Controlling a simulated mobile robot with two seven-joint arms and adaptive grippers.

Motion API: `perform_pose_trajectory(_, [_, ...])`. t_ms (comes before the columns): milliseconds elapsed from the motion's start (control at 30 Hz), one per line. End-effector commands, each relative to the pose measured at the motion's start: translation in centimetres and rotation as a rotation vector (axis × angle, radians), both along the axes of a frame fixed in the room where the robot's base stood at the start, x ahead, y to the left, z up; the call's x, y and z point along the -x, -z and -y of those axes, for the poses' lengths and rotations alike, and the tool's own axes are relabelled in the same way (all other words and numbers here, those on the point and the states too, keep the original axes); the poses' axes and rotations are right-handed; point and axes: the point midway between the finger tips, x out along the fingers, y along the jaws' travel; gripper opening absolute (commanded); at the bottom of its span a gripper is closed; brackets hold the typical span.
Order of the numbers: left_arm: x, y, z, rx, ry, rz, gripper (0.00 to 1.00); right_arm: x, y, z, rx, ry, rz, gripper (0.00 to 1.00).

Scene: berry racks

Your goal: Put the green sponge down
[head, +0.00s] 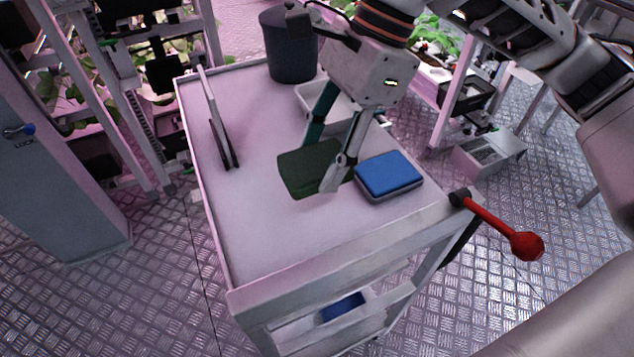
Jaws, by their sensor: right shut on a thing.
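The dark green sponge (300,172) is over the white cart top (265,235), near the middle of its front half. My right gripper (322,166) reaches down from above and is shut on the sponge, with one finger on its far side and one at its near right. I cannot tell whether the sponge touches the cart top or hangs just above it. My left gripper is not in view.
A blue sponge-like block (389,174) lies just right of the green sponge. A white tray (312,97) and dark bin (288,48) stand behind. A red-knobbed lever (525,244) juts from the front right corner. The front left top is clear.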

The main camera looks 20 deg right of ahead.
Motion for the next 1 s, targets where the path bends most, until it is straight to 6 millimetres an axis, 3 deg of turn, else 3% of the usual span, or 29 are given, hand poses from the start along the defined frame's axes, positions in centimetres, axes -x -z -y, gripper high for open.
perform_pose_trajectory(33, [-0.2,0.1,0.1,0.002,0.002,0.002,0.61,0.0,1.2,0.0,-0.001,0.0,-0.005,0.37])
perform_pose_trajectory(333, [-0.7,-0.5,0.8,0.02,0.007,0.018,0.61,0.0,3.1,0.0,-0.001,0.001,0.0,0.37])
perform_pose_trajectory(567, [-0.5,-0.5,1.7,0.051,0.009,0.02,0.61,0.0,6.5,0.0,-0.001,0.0,-0.005,0.37])
perform_pose_trajectory(700, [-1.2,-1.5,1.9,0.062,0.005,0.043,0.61,0.0,6.5,0.0,-0.001,0.0,0.002,0.37])
perform_pose_trajectory(967, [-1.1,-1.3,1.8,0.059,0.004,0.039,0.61,0.0,6.7,0.0,0.0,0.0,0.002,0.37])
perform_pose_trajectory(1000, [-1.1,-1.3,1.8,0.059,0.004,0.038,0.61,0.0,6.8,0.0,0.0,0.0,0.002,0.47])
